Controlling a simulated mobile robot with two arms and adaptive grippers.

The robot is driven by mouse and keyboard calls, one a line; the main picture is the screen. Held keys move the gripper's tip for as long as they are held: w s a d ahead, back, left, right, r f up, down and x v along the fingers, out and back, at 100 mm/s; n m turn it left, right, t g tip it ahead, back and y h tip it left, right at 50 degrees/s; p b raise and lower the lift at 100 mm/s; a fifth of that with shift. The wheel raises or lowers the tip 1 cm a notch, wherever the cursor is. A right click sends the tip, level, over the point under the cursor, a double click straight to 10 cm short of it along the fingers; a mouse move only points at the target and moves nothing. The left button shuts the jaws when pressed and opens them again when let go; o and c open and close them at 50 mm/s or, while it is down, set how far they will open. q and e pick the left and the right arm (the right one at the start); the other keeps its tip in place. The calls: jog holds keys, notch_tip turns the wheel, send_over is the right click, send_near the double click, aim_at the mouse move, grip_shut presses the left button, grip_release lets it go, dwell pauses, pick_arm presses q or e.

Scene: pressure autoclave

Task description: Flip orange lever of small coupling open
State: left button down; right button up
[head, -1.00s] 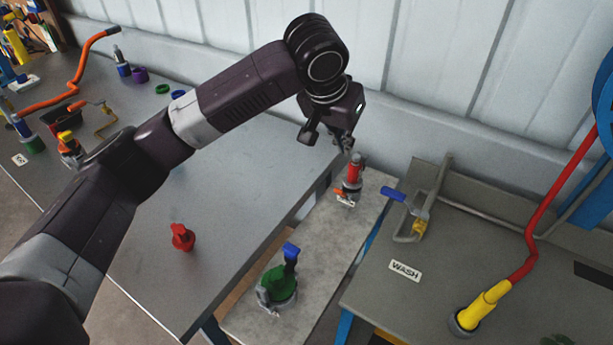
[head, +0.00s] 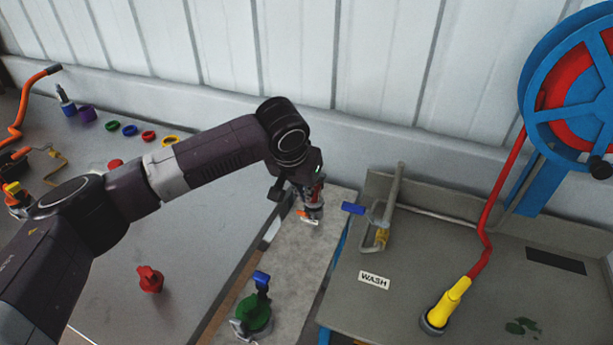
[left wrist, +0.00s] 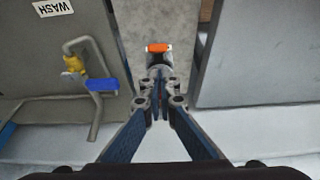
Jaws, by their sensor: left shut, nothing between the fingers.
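The small coupling (head: 314,212) stands on the narrow grey stand between the two tables in the head view, with red on its upper part. Its orange lever (head: 302,213) sticks out on the near left side. In the left wrist view the orange lever (left wrist: 158,47) lies just beyond my fingertips. My left gripper (head: 308,193) is down at the coupling and overlaps its upper part; the gripper also shows in the left wrist view (left wrist: 160,85), fingers together and empty. The fingers hide much of the coupling, and I cannot tell whether they touch it. My right gripper is not in view.
A green coupling with a blue lever (head: 254,314) stands nearer on the same stand. A blue-handled valve on a bent pipe (head: 381,238) stands close on the right by the WASH label (head: 374,280). A red fitting (head: 150,279) stands on the left table. The wall is behind.

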pick_arm(q)
jog(key=shift+s+a+f, duration=0.3)
jog(key=shift+s, duration=0.35)
jog(key=shift+f, duration=0.15)
